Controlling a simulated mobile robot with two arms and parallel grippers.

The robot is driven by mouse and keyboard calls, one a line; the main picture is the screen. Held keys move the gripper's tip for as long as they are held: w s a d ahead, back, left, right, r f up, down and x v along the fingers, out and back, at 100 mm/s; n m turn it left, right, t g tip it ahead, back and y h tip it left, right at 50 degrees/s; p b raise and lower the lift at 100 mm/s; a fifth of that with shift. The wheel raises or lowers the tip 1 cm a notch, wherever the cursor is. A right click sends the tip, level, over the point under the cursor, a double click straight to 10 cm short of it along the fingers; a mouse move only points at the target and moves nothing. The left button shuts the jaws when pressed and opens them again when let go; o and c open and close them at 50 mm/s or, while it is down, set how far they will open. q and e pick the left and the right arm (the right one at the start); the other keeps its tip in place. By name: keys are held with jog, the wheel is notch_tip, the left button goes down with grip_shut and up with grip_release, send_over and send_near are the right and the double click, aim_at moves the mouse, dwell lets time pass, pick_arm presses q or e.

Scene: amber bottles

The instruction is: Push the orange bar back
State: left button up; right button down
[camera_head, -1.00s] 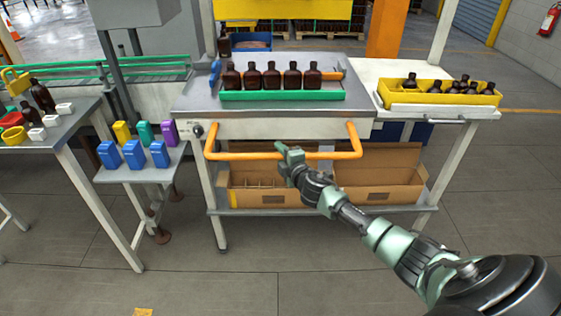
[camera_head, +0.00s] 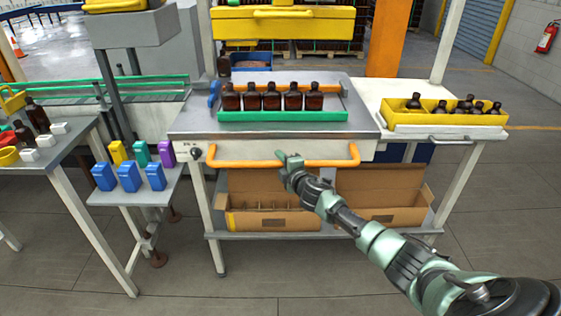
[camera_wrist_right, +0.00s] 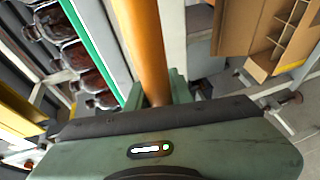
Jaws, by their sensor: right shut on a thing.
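The orange bar (camera_head: 320,162) is a U-shaped handle along the front of the middle workbench (camera_head: 190,123), close to its front panel. My right gripper (camera_head: 283,160) is shut on the bar, a little left of its middle. In the right wrist view the orange bar (camera_wrist_right: 143,45) runs down into the jaws (camera_wrist_right: 153,95); the fingertips are partly hidden. On the bench a row of several amber bottles (camera_head: 271,98) stands behind a green rail (camera_head: 283,116). A second orange strip (camera_head: 322,88) shows behind the bottles. My left gripper is not in view.
A yellow tray (camera_head: 450,120) of amber bottles sits on the side table at right. Open cardboard boxes (camera_head: 275,200) stand on the shelf below the bar. Blue blocks (camera_head: 129,177) stand on a low table at left. A yellow press head (camera_head: 283,28) hangs above the bench.

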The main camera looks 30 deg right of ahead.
jog(key=c, duration=1.3)
grip_release()
jog(key=shift+d, duration=0.1)
jog(key=shift+o, duration=0.2)
jog(key=shift+s, duration=0.15)
jog(key=v, duration=0.7)
jog(key=shift+s, duration=0.25)
